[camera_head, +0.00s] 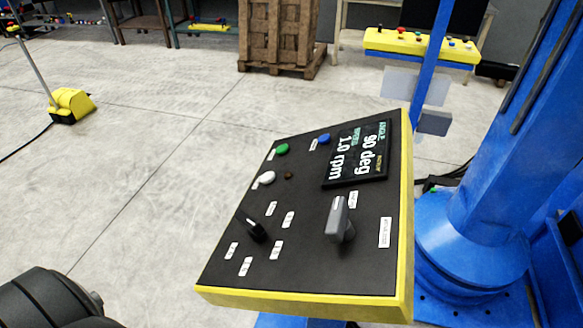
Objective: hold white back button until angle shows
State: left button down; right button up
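The control panel (305,265) is a black slanted face with yellow edges, standing in the middle of the head view. Its white button (266,178) is at the left edge, below the green button (281,149). Nothing touches the white button. A blue button (323,139) sits at the top edge. The display (357,154) appears rotated in the picture and reads angle 90 deg and speed 1.0 rpm. A black rotary switch (255,230) and a grey knob (340,222) are lower on the panel. Neither gripper's fingers are in view.
A dark rounded part of my own arm shows at the bottom left. A big blue machine column (500,180) stands close at the right. A yellow foot pedal unit (71,105) is on the floor at the left. A wooden crate stack (279,35) stands behind. The floor left of the panel is clear.

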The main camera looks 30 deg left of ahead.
aim_at(268, 177)
jog(key=j+z, duration=0.35)
jog(key=k+j+z, duration=0.15)
jog(key=j+z, duration=0.2)
jog(key=k+j+z, duration=0.15)
jog(key=j+z, duration=0.25)
jog(key=k+j+z, duration=0.1)
jog(key=k+j, duration=0.3)
jog(key=j, duration=0.25)
jog(key=k+j+z, duration=0.1)
jog(key=k+j, duration=0.35)
jog(key=j, duration=0.15)
